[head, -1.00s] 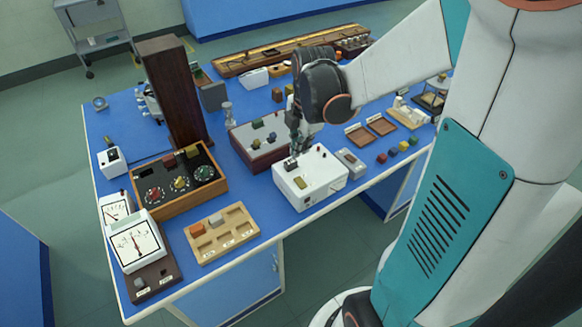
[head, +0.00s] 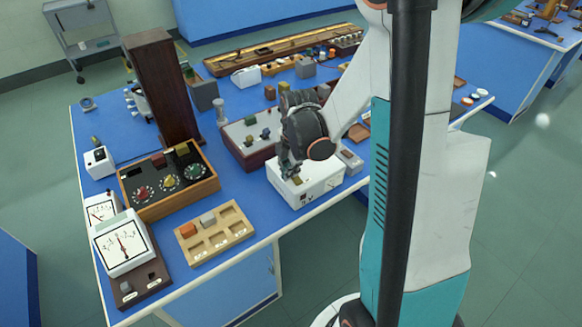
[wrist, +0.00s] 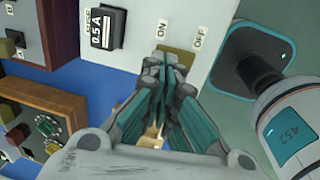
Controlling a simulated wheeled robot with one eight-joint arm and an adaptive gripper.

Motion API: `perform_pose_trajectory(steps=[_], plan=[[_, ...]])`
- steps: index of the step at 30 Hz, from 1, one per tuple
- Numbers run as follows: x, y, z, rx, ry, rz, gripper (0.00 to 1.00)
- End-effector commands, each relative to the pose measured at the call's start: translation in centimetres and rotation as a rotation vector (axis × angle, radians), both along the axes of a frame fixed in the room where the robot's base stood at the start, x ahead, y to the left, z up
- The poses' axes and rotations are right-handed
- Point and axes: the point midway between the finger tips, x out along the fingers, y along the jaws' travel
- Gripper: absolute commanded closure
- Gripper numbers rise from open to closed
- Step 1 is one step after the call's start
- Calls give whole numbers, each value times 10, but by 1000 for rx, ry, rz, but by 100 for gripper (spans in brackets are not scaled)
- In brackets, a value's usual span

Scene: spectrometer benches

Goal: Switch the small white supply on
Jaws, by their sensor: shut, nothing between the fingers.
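The small white supply (head: 322,186) is a white box near the bench's front edge, and its top fills the upper middle of the wrist view (wrist: 220,14). In the wrist view, an olive-brown switch (wrist: 186,66) sits between the printed labels ON and OFF. My gripper (wrist: 176,62) is shut and empty, its teal fingertips over the switch and partly hiding it. I cannot tell whether they touch it or which way it is set. In the head view my gripper (head: 289,170) is low over the supply's left part.
A dark red-sided box (head: 240,150) stands behind the supply. A wooden dial box (head: 165,203) and a compartment tray (head: 212,250) are to the left. Bare blue bench (head: 255,205) lies between.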

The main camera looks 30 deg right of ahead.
Motion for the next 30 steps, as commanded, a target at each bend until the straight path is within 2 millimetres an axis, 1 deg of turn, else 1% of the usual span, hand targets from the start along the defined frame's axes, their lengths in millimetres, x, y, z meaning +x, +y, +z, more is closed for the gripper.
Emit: perform_pose_trajectory(steps=[11,16,25,30], plan=[[1,0,-2,0,3,0,100],[6,0,-11,-2,88,2,100],[3,0,-9,-2,86,0,100],[-3,0,-8,-2,86,0,100]])
